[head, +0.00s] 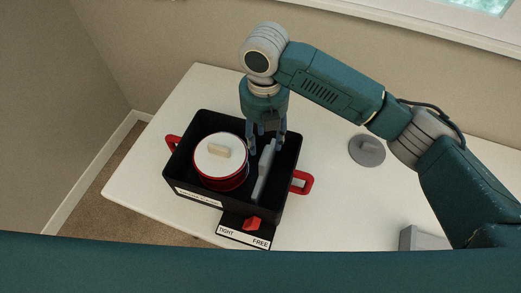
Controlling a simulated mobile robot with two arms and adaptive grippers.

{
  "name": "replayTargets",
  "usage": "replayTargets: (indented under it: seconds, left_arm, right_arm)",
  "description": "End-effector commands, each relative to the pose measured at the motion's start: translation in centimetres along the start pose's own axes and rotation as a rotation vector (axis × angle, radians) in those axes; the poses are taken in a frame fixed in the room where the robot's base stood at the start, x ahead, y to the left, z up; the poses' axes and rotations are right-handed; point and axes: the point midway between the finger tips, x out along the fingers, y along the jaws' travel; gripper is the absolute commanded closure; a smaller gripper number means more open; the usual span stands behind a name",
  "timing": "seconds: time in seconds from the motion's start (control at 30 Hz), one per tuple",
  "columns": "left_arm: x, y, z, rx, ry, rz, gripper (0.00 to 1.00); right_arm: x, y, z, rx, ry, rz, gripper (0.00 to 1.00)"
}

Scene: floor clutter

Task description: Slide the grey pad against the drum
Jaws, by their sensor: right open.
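The drum (219,163) is round, red-sided, with a white top and a small beige block on it. It stands in the left part of a black box (176,168) with red handles. The grey pad (263,176) is a narrow upright piece inside the box, right of the drum, with a dark gap between them. My right gripper (266,150) points down over the back of the box, near the pad's far end. Its fingers are apart with nothing seen between them; whether they touch the pad is unclear. My left gripper is out of view.
A red knob (252,222) sits on a black plate at the box's front, above a label (243,238) reading TIGHT and FREE. A grey disc (367,150) with a raised grip and a grey block (424,239) lie at right on the white table (325,180).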

Motion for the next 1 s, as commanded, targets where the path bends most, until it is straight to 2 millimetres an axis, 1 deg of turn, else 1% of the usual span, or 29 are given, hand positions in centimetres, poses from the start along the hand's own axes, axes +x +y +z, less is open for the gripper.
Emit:
replayTargets:
  seconds: [0.23,0.4,0.5,0.6,0.7,0.93,1.0]
  left_arm:
    - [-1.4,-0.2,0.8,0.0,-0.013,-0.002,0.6]
    - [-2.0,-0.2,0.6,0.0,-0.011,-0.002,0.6]
    - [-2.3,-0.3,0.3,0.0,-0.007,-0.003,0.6]
    - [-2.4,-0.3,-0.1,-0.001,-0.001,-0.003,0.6]
    - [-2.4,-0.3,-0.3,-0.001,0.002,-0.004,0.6]
    - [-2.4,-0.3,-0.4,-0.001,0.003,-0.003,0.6]
    - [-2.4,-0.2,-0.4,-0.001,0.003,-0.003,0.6]
  right_arm:
    - [4.5,-0.1,-0.2,0.004,0.007,-0.001,0.54]
    - [7.4,0.0,-0.2,0.004,0.006,0.002,0.54]
    - [8.7,0.1,-0.2,0.005,0.006,0.003,0.54]
    - [9.4,0.1,-0.2,0.004,0.005,0.004,0.54]
    - [9.7,0.1,-0.2,0.003,0.003,0.005,0.54]
    - [9.8,0.1,-0.2,0.003,0.004,0.005,0.54]
    - [9.8,0.1,-0.2,0.003,0.004,0.005,0.68]
